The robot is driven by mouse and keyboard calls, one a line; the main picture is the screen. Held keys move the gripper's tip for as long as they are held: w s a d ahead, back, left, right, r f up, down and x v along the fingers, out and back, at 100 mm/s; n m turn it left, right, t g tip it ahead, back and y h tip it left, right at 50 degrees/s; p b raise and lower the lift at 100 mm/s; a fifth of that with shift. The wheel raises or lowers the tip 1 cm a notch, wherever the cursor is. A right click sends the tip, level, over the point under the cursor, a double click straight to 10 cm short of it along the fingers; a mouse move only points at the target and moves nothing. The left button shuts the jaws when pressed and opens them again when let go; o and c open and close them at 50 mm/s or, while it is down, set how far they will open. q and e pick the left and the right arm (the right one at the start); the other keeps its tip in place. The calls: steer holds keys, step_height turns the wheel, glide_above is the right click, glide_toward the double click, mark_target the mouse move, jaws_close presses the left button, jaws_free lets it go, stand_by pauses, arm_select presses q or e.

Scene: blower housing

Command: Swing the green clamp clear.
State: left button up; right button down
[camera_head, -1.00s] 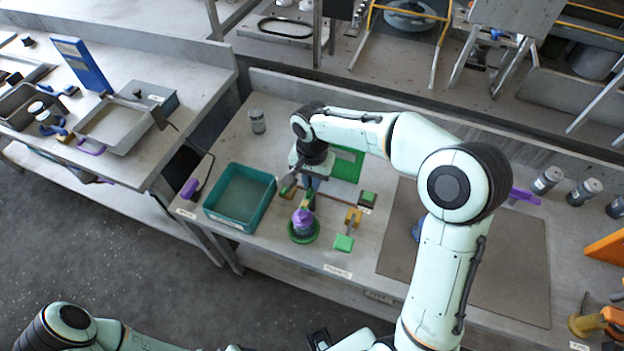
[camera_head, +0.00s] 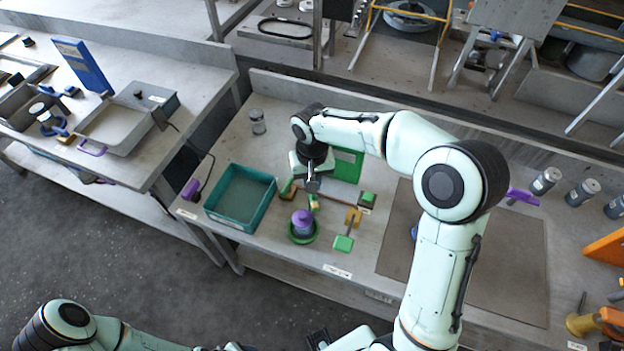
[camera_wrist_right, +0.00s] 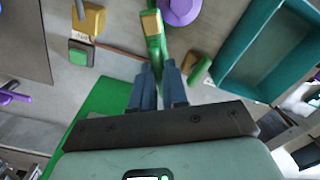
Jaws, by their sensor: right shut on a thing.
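The green clamp (camera_wrist_right: 154,42) is a green bar with a tan tip, between the fingertips of my right gripper (camera_wrist_right: 158,85) in the wrist view. My right gripper is shut on it. In the head view the clamp's yellowish tip (camera_head: 314,203) shows just below my right gripper (camera_head: 313,187), behind and right of the purple-topped housing (camera_head: 302,219). The housing stands in a round green base (camera_head: 303,238). In the wrist view the purple top (camera_wrist_right: 180,9) is beside the clamp's tip, with a small gap. My left gripper is not in view.
A teal bin (camera_head: 212,207) stands left of the housing. Another green clamp piece (camera_head: 287,189) lies behind the housing on the left. To the right are a yellow-and-green piece (camera_head: 343,243) and a green block (camera_head: 367,199). A green panel (camera_head: 348,165) is behind the gripper.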

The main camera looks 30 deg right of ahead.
steer(key=n, duration=0.5)
steer(key=shift+n+p, duration=0.4)
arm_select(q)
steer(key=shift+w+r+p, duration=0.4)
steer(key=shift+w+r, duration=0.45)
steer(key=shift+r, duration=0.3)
arm_select(e)
steer(key=n, duration=0.5)
steer(key=shift+n, duration=0.3)
steer(key=c, duration=1.1)
jaws_free()
steer(key=shift+c, duration=0.2)
steer(key=shift+r, duration=0.1)
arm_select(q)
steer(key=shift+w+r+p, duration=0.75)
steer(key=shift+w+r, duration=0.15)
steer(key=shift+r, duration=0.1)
arm_select(e)
step_height(320, 180, up, 13)
